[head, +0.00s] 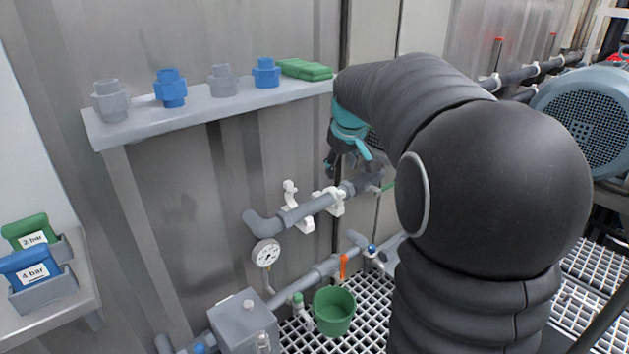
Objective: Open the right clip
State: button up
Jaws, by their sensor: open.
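Two white clips hold a grey pipe (352,187) on the wall in the head view. The left clip (297,205) has a part standing up above the pipe. The right clip (333,201) sits around the pipe and looks closed, though its far side is hard to make out. My gripper (350,167), with teal and dark parts, is just above and behind the right clip, close to the pipe. It is open, with nothing seen between its fingers. My own arm covers the area to its right.
A pressure gauge (266,253) hangs below the pipe elbow. A shelf (140,132) with blue and grey fittings is above left. A green bucket (334,311) and an orange-handled valve (343,266) are below. A blue motor (590,117) is at right.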

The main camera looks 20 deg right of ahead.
aim_at(341, 192)
jog(key=x, duration=0.5)
jog(key=w+d+x, duration=0.1)
jog(key=x, duration=0.5)
jog(key=w+d+r+x, duration=0.1)
jog(key=x, duration=0.4)
jog(key=shift+w+d+b, duration=0.1)
jog(key=shift+d+b, duration=0.2)
jog(key=shift+b, duration=0.05)
grip_shut()
